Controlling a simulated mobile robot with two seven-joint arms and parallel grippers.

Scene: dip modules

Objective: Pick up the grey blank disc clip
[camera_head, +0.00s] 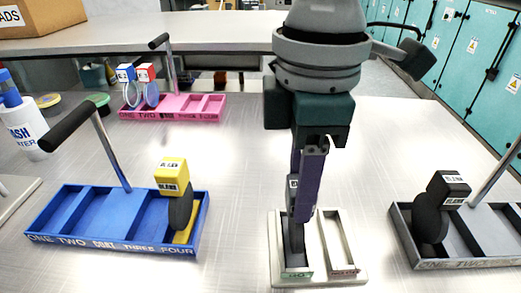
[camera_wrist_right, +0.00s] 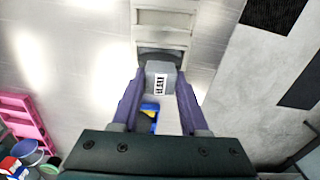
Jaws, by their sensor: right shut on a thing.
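The grey blank disc clip shows in the head view (camera_head: 292,187), mostly behind a finger of my right gripper (camera_head: 306,190). In the right wrist view its grey block with a white label (camera_wrist_right: 160,84) is between the two purple fingers of my right gripper (camera_wrist_right: 160,78), which is shut on it. Its dark disc hangs down at the left compartment of the white tray (camera_head: 353,273). I cannot tell whether it touches the tray floor. My left gripper is not in view.
A blue tray (camera_head: 68,222) with a yellow clip (camera_head: 172,175) stands left. A dark grey tray (camera_head: 450,262) with a black clip (camera_head: 448,187) stands right. A pink tray (camera_head: 180,115) with blue and red clips is further back. A white bottle (camera_head: 25,130) stands far left.

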